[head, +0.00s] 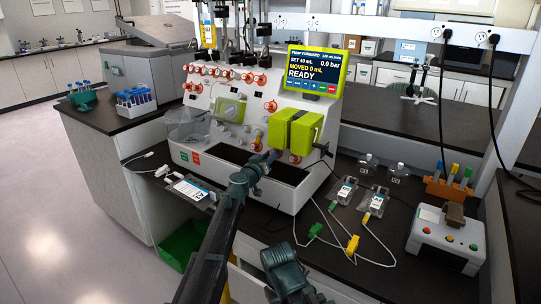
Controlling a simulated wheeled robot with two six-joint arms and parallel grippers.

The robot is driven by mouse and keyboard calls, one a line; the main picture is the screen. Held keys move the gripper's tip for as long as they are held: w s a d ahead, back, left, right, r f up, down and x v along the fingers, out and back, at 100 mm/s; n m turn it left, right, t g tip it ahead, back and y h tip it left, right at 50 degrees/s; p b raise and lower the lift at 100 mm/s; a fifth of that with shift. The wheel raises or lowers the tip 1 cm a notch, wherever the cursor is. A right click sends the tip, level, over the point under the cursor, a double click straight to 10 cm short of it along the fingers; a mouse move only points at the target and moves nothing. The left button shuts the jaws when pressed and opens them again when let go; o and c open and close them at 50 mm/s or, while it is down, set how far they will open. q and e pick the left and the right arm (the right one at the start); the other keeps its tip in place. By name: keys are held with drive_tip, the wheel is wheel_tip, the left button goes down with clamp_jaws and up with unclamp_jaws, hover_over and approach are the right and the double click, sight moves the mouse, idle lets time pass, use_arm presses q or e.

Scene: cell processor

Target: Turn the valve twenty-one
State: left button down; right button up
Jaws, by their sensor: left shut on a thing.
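The cell processor (215,120) is a white machine with many red-ringed valve knobs on its front. A row of these valves (228,73) runs along the top of the panel, and others sit lower down. The valve numbers are too small to read, so I cannot tell which is twenty-one. My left gripper (270,157) is at the lower front of the machine, shut on a small valve knob that its fingers mostly hide. A red-ringed valve (256,146) shows just left of its tip, and another (294,159) to its right. My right gripper (290,280) is low at the front, its fingers unclear.
A screen (314,72) reads READY, MOVED 0 mL. A green pump block (296,129) juts out beside the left gripper. Bags with tubing (372,204), an orange rack (448,188) and a grey device (446,238) stand on the right bench. A green bin (181,243) is below.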

use_arm(q)
drive_tip(key=shift+r+n+y+p, duration=0.1)
drive_tip(key=shift+n+y+p, duration=0.25)
drive_tip(key=shift+n+y, duration=0.9)
drive_tip(key=shift+n+h, duration=0.35)
drive_tip(key=shift+n, duration=0.5)
drive_tip(key=c, duration=0.6)
unclamp_jaws()
drive_tip(key=shift+s, duration=0.15)
drive_tip(key=f+p+v, duration=0.1)
drive_tip(key=v, duration=1.2)
drive_tip(key=shift+s+r, duration=0.3)
drive_tip(key=shift+r, duration=0.05)
